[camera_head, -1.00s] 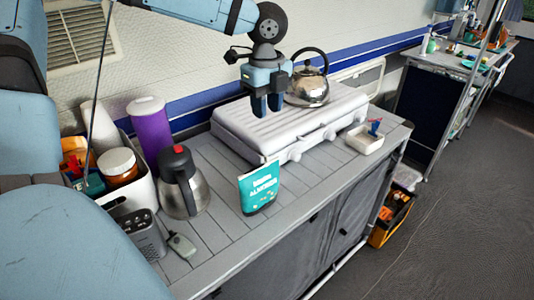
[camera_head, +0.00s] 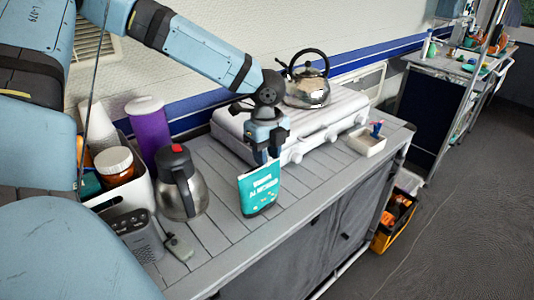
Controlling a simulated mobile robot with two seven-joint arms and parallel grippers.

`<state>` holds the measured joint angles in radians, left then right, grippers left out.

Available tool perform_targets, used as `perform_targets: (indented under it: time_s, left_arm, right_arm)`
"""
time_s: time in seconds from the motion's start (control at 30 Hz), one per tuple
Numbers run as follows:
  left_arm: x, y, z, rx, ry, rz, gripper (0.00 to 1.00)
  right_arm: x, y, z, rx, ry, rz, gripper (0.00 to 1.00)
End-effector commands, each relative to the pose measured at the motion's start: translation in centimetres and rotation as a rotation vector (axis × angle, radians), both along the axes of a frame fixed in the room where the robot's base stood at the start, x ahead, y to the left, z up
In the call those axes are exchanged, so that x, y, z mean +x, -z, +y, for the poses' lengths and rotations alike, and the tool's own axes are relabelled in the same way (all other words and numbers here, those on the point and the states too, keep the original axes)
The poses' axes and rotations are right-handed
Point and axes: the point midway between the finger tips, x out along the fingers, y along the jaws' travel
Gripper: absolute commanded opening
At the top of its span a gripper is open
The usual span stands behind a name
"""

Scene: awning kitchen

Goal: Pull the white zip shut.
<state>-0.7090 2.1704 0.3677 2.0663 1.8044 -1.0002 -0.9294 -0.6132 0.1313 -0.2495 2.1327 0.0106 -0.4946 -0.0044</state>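A teal pouch (camera_head: 259,191) with white lettering stands upright on the grey slatted counter, in front of the white stove. Its top edge is partly covered by my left gripper. The white zip is too small or hidden to make out. My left gripper (camera_head: 267,158) points down at the pouch's top edge, with its two dark fingers a little apart. Whether the fingers touch the pouch I cannot tell. My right gripper is not in view.
A steel jug (camera_head: 180,183) with a red-topped lid stands left of the pouch. The white stove (camera_head: 312,120) with a kettle (camera_head: 308,84) is behind it. A white tray (camera_head: 367,140) lies to the right. The counter front around the pouch is clear.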

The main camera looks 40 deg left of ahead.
Motion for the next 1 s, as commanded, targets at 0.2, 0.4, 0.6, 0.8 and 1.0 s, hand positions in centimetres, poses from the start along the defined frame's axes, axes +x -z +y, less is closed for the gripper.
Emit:
perform_targets:
  time_s: [0.2, 0.4, 0.6, 0.8, 1.0]
  left_arm:
    - [0.0, 0.0, 0.0, 0.000, 0.000, 0.000, 0.10]
    - [0.0, 0.0, 0.0, 0.000, 0.000, 0.000, 0.00]
    - [-1.1, -0.4, 0.2, -0.001, -0.001, 0.002, 0.00]
    - [-5.1, -0.6, 0.6, -0.002, -0.001, 0.003, 0.00]
    - [-6.9, -0.2, 0.7, -0.001, 0.000, -0.001, 0.00]
  right_arm:
    - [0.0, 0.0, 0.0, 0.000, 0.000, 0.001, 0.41]
    - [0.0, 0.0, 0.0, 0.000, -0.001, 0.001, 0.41]
    - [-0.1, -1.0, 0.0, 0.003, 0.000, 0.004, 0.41]
    - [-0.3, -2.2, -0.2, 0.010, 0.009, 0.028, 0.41]
    - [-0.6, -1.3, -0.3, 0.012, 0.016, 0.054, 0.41]
